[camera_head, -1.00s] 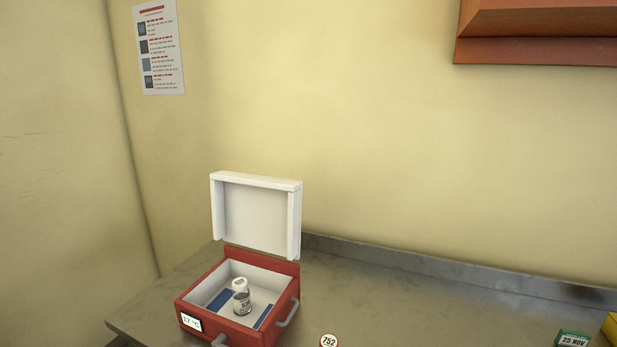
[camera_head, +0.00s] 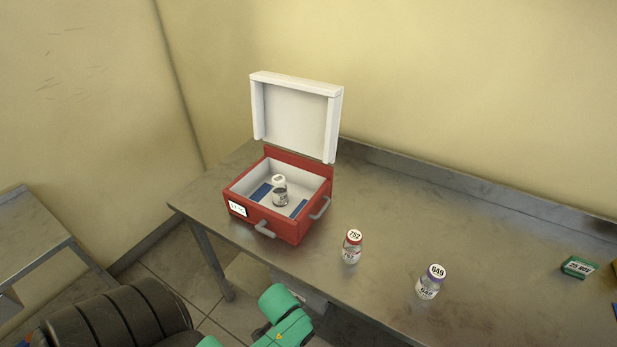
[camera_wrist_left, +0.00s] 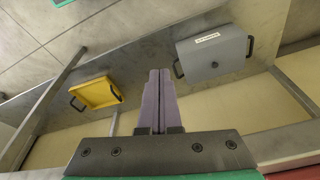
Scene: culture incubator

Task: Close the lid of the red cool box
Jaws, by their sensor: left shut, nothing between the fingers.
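The red cool box (camera_head: 278,228) stands on the steel table, with handles on its front and right sides and a small display on its front. Its white lid (camera_head: 297,115) stands open and upright at the back. Inside are a white-capped vial (camera_head: 280,190) and blue pads. My left gripper (camera_wrist_left: 159,72) shows in the left wrist view with its two fingers together and nothing between them. In the head view only part of my green arm shows at the bottom, apart from the box. My right gripper is not in view.
A green box labelled 25 NOV (camera_head: 579,267) lies farther right. The wrist view shows a yellow tray (camera_wrist_left: 98,92) and a grey box (camera_wrist_left: 213,60).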

